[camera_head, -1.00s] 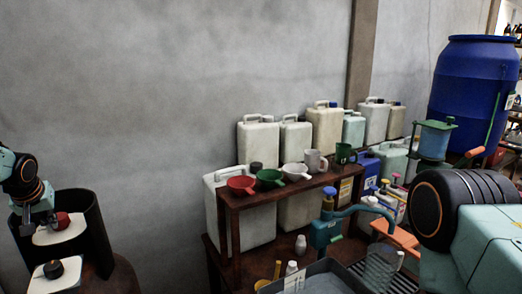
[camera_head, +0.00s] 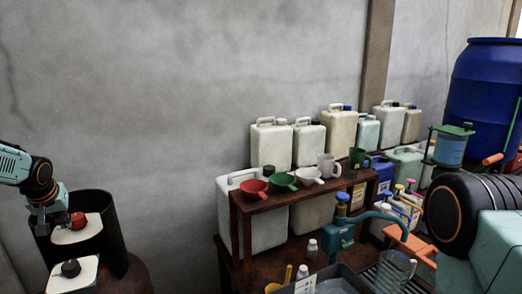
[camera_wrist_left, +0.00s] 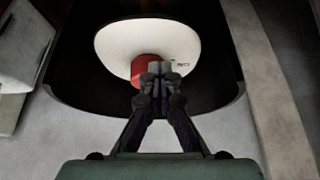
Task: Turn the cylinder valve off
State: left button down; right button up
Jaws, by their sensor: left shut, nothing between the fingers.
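A red valve knob (camera_head: 77,219) sits on a white plate (camera_head: 72,236) inside a black curved shroud (camera_head: 108,230) at the far left of the head view. My left gripper (camera_head: 46,226) hangs just left of the knob, over the shroud. In the left wrist view the red knob (camera_wrist_left: 143,70) shows on the white round plate (camera_wrist_left: 125,40), partly hidden by my left gripper (camera_wrist_left: 160,70). The shut fingertips overlap the knob's right side; I cannot tell whether they touch it. My right gripper is out of view.
A black knob on a second white plate (camera_head: 84,278) stands in front of the shroud. A shelf (camera_head: 290,205) with red, green and white scoops and several jugs is to the right. A blue barrel (camera_head: 488,85) stands far right. The grey wall is behind.

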pick_arm(q)
jog(key=r, duration=0.5)
jog(key=shift+s+r, duration=0.35)
jog(key=shift+a, duration=0.1)
